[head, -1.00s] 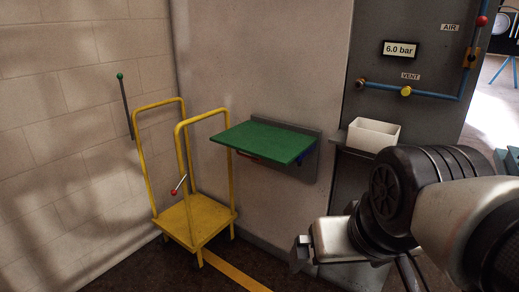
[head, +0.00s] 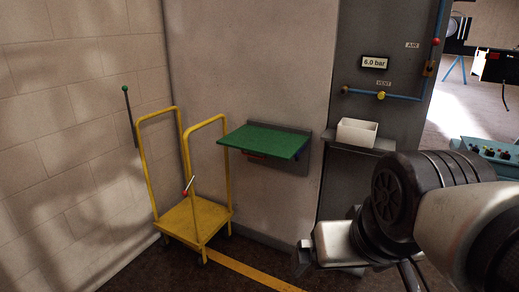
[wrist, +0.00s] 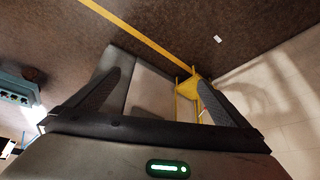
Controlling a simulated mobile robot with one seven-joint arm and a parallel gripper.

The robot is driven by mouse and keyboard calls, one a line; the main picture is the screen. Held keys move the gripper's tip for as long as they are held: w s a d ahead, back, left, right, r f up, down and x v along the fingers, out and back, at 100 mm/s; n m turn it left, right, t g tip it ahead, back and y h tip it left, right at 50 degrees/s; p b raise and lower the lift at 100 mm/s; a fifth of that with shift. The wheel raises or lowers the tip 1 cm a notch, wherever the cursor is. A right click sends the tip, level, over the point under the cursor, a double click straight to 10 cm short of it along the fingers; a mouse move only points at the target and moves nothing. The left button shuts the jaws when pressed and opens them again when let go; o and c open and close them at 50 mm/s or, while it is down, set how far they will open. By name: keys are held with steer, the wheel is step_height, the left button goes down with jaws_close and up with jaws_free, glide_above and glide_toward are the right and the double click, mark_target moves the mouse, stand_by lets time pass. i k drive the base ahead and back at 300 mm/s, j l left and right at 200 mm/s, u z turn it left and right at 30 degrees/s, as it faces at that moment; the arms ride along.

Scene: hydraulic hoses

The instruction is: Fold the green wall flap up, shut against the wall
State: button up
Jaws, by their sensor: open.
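The green wall flap (head: 265,140) sticks out level from a grey backing plate on the wall in the head view. Something red (head: 257,156) shows under its front edge; I cannot make out its shape. My gripper (head: 303,258) is low and nearer to me, below and right of the flap in the picture and apart from it. In the wrist view my gripper (wrist: 162,88) has its two dark fingers spread wide with nothing between them. I cannot make out the flap in the wrist view.
A yellow trolley (head: 192,220) stands left of the flap, close to it. A white bin (head: 357,133) sits on a grey shelf (head: 350,146) to the right, below a blue pipe with a yellow knob (head: 381,96). The floor below the flap has a yellow stripe (head: 250,271).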

mark_target(280, 145)
steer(key=i+j+u, duration=0.2)
steer(key=i, duration=1.65)
steer(key=l, duration=0.1)
